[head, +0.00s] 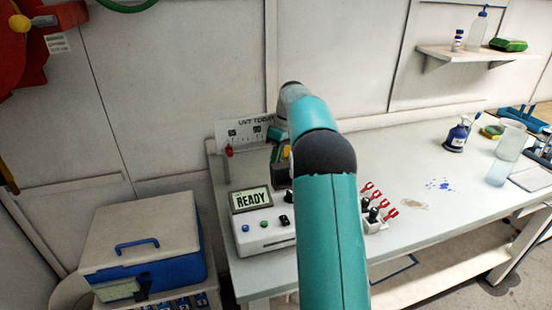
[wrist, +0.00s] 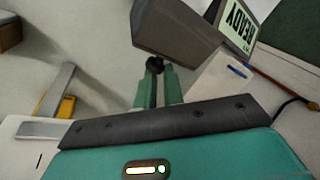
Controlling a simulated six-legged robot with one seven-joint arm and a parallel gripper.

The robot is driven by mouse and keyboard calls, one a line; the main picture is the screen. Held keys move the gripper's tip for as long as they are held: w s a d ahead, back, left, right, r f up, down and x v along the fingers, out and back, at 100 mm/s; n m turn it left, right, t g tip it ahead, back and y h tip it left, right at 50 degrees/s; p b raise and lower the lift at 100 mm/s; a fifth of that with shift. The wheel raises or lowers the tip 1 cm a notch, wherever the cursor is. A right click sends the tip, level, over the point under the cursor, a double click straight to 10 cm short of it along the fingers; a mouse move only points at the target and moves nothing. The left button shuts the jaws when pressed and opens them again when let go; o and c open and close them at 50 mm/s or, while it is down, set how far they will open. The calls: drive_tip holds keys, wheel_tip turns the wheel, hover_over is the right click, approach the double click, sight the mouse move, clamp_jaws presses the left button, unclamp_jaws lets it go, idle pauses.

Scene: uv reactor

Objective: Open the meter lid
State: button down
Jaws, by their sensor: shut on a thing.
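In the wrist view, the two green fingers of my gripper (wrist: 157,78) reach up to a small black knob (wrist: 154,64) and are shut on it. The knob sits at the lower edge of a dark grey box-like part (wrist: 178,27), which looks like the meter lid; how far it is open I cannot tell. In the head view, my teal arm crosses the bench and hides the fingers and most of the lid area.
A white console with a READY display (head: 250,199) stands close by; the display also shows in the wrist view (wrist: 240,22). A scale plate (head: 245,131) stands behind. Red-handled switches (head: 378,200) are right of my arm. A blue cooler (head: 150,250) is at left.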

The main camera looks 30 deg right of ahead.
drive_tip(key=shift+s+d+f, duration=0.1)
drive_tip(key=shift+s+d, duration=0.1)
drive_tip(key=shift+d, duration=0.25)
drive_tip(key=shift+s+d, duration=0.15)
drive_tip(key=shift+d, duration=0.3)
drive_tip(key=c, duration=1.4)
unclamp_jaws()
drive_tip(key=shift+d, duration=0.1)
drive_tip(key=shift+o, duration=0.4)
drive_tip(key=shift+a, duration=0.3)
drive_tip(key=v, duration=1.2)
drive_tip(key=shift+a, duration=0.15)
